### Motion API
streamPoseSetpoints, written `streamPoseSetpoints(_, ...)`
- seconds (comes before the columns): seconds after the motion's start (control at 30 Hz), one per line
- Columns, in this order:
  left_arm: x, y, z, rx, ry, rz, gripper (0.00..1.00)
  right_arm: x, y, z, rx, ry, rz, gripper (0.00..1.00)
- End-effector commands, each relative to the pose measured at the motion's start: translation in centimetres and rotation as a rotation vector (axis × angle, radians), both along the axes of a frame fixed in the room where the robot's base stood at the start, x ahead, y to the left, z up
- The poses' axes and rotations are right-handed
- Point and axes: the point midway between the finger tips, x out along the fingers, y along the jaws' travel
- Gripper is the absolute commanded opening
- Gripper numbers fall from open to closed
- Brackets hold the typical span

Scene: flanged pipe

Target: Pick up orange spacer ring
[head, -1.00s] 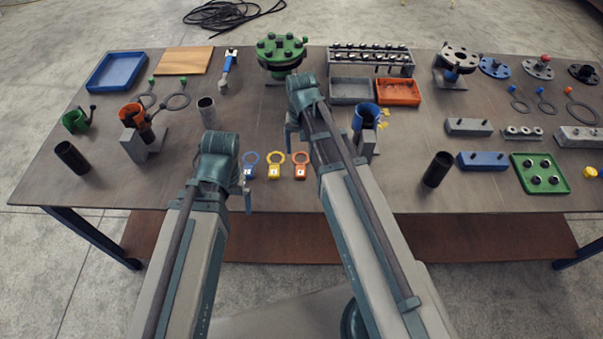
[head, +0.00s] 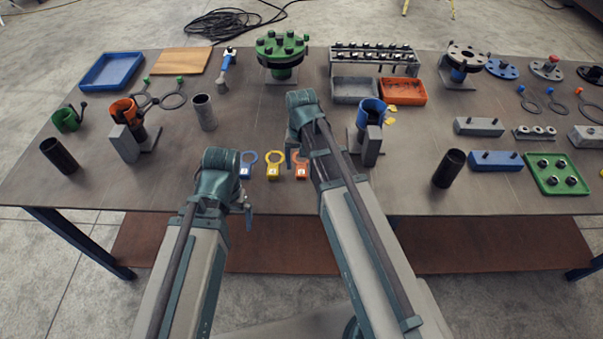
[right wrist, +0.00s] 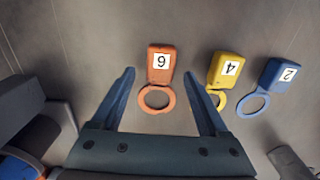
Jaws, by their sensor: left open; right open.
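The orange spacer ring (right wrist: 160,78) is a flat ring with a rectangular tag marked with a digit, lying on the table. In the head view its tag (head: 301,173) shows, and my right arm partly hides the ring. My right gripper (right wrist: 160,73) is open, with the ring and tag between its two fingers in the right wrist view. No grip on it shows. My left gripper (head: 247,212) is open near the table's front edge, in front of the blue tag; its fingers show only in part.
A yellow ring (right wrist: 227,72) and a blue ring (right wrist: 277,80) with tags lie beside the orange one; the yellow is close to a right finger. A blue cup on a grey bracket (head: 372,145) stands to the right. A grey cylinder (head: 204,112) stands to the left.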

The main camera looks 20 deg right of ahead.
Motion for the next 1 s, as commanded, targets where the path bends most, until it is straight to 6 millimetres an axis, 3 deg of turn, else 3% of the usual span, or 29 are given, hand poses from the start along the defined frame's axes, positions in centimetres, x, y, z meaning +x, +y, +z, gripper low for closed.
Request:
streamPoseSetpoints(0.03, 0.00, 0.00, -0.86, 0.000, 0.000, 0.000, 1.00, -0.01, -0.01, -0.85, 0.000, 0.000, 0.000, 0.78)
streamPoseSetpoints(0.3, 0.00, 0.00, -0.72, 0.000, 0.000, 0.000, 1.00, -0.01, -0.02, -0.72, 0.000, 0.000, 0.000, 0.78)
streamPoseSetpoints(0.73, 0.00, 0.00, -0.72, 0.000, 0.000, 0.000, 1.00, -0.01, -0.02, -0.73, 0.000, 0.000, 0.000, 0.02)
streamPoseSetpoints(1.0, 0.00, 0.00, -0.72, 0.000, 0.000, 0.000, 1.00, -0.01, -0.02, -0.72, 0.000, 0.000, 0.000, 0.00)
